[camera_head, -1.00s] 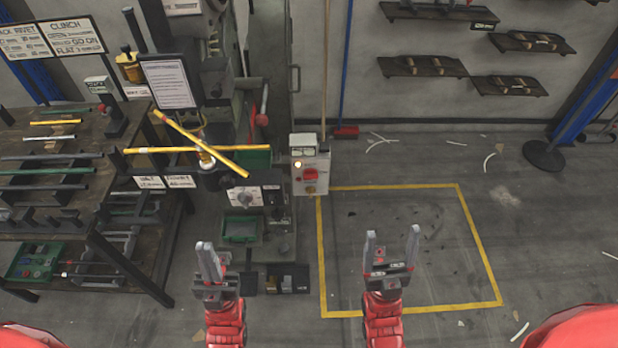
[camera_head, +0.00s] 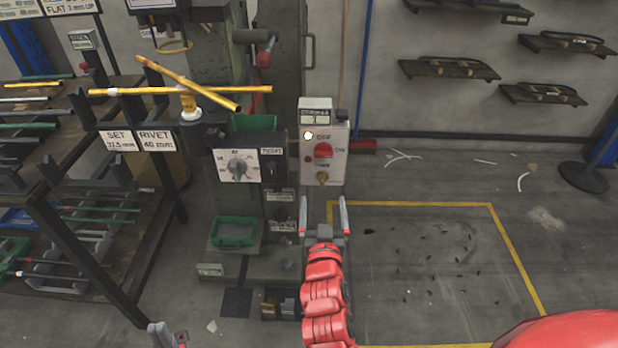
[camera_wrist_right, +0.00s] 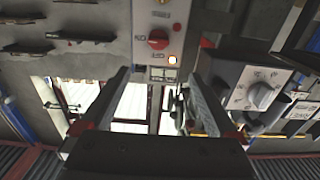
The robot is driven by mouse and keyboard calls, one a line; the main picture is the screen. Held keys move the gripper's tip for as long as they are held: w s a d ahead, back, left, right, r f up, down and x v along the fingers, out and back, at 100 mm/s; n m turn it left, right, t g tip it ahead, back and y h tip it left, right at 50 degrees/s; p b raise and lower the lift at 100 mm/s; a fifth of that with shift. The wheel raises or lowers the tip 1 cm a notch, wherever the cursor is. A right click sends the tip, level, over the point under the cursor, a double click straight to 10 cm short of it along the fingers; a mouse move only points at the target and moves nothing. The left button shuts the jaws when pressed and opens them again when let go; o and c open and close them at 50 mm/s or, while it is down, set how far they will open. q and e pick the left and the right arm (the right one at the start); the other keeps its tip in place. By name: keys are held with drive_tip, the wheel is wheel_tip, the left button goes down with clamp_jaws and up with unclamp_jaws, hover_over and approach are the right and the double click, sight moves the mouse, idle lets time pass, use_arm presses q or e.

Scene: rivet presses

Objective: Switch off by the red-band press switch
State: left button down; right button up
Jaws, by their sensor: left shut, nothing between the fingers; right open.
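A grey switch box (camera_head: 338,165) stands beside the press, with a red rotary switch (camera_head: 323,151) on its front between OFF and ON lettering. A lamp (camera_head: 308,136) at its upper left glows. I cannot make out a red band on it. The right wrist view shows the box upside down, with the red switch (camera_wrist_right: 158,39) and the lit lamp (camera_wrist_right: 172,58) beyond the fingers. My right gripper (camera_head: 323,203) is open and empty, in front of and below the box. My left gripper (camera_head: 158,332) is shut and empty, partly cut off at the bottom edge.
The press has a dial panel (camera_head: 238,166) left of the box and a green tray (camera_head: 234,232) below. A rack of tubes (camera_head: 50,205) stands at left. Floor inside the yellow outline (camera_head: 410,204) is clear apart from small scraps.

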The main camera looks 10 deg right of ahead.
sight(323, 156)
drive_tip(key=x, duration=1.7)
drive_tip(key=shift+w+d+f+b, duration=0.15)
drive_tip(key=shift+d+f+b, duration=0.15)
drive_tip(key=shift+f, duration=0.1)
drive_tip(key=c, duration=1.4)
